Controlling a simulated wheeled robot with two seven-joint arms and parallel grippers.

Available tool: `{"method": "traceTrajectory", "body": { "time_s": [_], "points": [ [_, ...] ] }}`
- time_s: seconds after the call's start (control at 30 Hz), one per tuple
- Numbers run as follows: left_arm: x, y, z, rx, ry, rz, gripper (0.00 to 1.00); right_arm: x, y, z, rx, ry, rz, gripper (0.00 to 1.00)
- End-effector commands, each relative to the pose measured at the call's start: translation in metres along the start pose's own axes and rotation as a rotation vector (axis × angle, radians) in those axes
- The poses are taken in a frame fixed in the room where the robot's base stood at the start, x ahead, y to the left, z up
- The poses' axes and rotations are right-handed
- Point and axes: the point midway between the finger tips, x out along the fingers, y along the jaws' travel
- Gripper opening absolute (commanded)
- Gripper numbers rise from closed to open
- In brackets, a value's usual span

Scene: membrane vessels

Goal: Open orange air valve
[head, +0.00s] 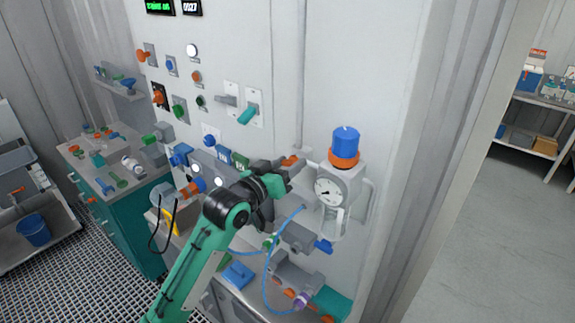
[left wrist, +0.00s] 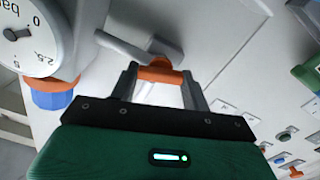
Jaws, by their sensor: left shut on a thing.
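The orange air valve (head: 291,160) is on the wall panel, just left of the white vessel with the gauge. In the left wrist view its orange handle (left wrist: 158,75) lies between the two grey fingers, below a grey pipe piece. My left gripper (head: 281,167) reaches it from the lower left and is shut on the handle. The fingers hide part of the valve in the head view. My right gripper is in neither view.
The gauge (head: 329,191) and the blue-and-orange cap (head: 345,148) are close on the right. A blue hose (head: 268,270) hangs below. Switches and a teal lever (head: 248,114) are above left. A teal bench (head: 127,222) stands at left.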

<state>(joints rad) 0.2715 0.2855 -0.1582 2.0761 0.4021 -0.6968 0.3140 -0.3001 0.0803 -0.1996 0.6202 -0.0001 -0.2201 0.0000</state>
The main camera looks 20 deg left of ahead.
Motion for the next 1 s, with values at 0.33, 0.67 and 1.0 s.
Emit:
{"method": "traceTrajectory", "body": {
  "time_s": [0.33,0.67,1.0],
  "points": [
    [0.0002,-0.0010,0.0003,-0.333,0.001,0.000,0.24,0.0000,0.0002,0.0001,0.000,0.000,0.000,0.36],
    [0.0001,-0.0020,0.0010,-0.646,0.001,-0.001,0.24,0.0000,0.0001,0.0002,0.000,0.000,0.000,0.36],
    [0.0001,-0.0027,0.0017,-0.922,0.001,-0.001,0.24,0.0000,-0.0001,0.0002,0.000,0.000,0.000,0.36]
  ]
}}
